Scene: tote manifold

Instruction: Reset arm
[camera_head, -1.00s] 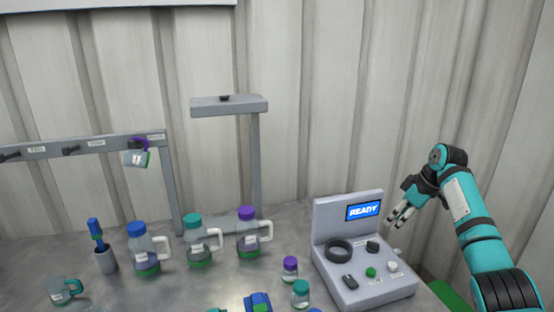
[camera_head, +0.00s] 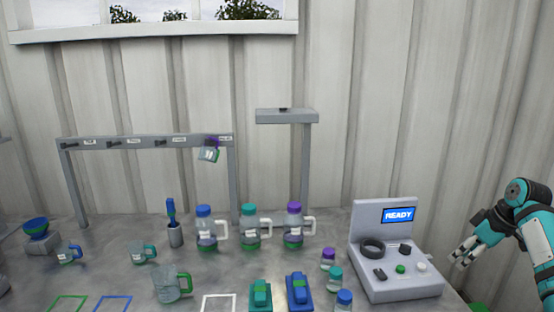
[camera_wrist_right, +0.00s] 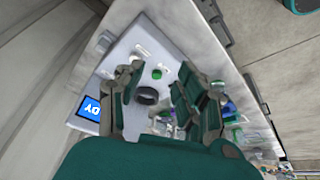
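My right gripper (camera_head: 461,256) is at the right of the head view, just right of the grey console (camera_head: 398,289) and apart from it. In the right wrist view its two dark fingers (camera_wrist_right: 153,97) stand apart with nothing held between them. The console shows between and beyond the fingers, with its blue READY screen (camera_head: 398,214), a black ring (camera_head: 372,249), a green button (camera_head: 401,268) and a white knob (camera_head: 421,267). The teal right arm (camera_head: 535,229) is partly cut off by the frame edge. My left gripper is not in view.
Three handled bottles with blue (camera_head: 204,211), teal (camera_head: 248,210) and purple (camera_head: 294,208) caps stand mid-table. Small capped jars (camera_head: 335,279) stand left of the console. Wall panels stand close behind.

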